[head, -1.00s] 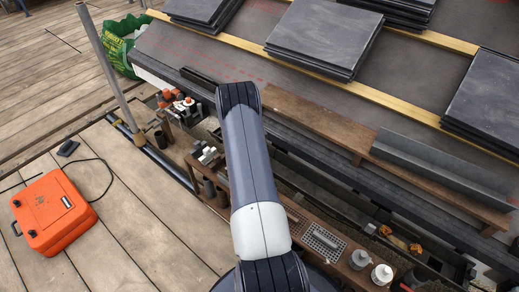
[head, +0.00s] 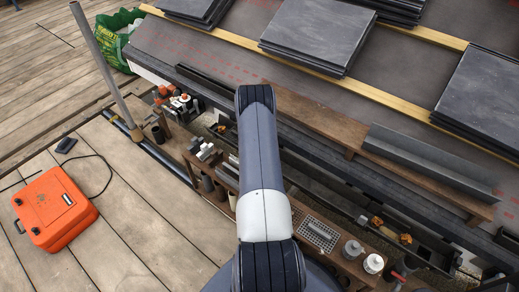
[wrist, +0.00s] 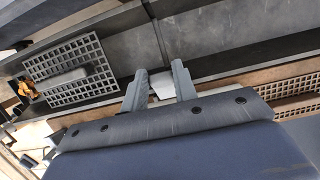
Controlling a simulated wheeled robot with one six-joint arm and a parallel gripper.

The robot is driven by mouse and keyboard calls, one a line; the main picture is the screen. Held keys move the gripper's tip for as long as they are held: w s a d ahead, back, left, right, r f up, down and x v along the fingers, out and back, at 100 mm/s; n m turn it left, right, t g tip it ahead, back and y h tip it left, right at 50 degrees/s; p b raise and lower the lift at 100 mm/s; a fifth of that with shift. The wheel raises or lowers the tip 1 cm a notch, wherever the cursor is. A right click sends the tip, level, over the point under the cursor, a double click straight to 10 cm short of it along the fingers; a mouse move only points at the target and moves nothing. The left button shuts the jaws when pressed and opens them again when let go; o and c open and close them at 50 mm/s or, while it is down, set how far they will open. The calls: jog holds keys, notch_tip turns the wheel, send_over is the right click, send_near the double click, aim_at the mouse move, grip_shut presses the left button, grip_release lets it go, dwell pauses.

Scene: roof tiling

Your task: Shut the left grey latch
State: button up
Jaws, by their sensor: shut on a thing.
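My gripper (wrist: 160,82) shows in the wrist view, its two grey fingers on either side of a small pale grey piece (wrist: 162,90). The fingers are closed on this piece, against a long dark grey surface (wrist: 210,38). I cannot tell whether the piece is the left grey latch. In the head view my arm hides the gripper and what it holds. No latch can be made out clearly in either view.
A perforated grey tray (wrist: 72,70) lies left of my gripper in the wrist view.

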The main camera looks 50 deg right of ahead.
jog(key=shift+w+d+f+y+b, duration=0.1)
jog(key=shift+d+f+y+b, duration=0.35)
jog(key=shift+b, duration=0.9)
jog(key=shift+s+f+y+b, duration=0.1)
jog(key=shift+f+y+b, duration=0.2)
jog(key=shift+y+b, duration=0.7)
jog(key=shift+w+d+f+y+b, duration=0.1)
jog(key=shift+d+f+y+b, duration=0.2)
jog(key=shift+b, duration=1.35)
jog(key=y+b, duration=0.1)
jog(key=b, duration=0.3)
jog(key=shift+d+f+y, duration=0.1)
jog(key=shift+f+y, duration=0.2)
jog(key=shift+y, duration=0.05)
jog(key=shift+b, duration=0.4)
jog(key=shift+r+y+b, duration=0.1)
jog(key=shift+y+b, duration=0.3)
jog(key=shift+b, duration=0.15)
jog(key=o, duration=1)
jog(key=shift+r+p, duration=0.2)
jog(key=shift+p, duration=0.1)
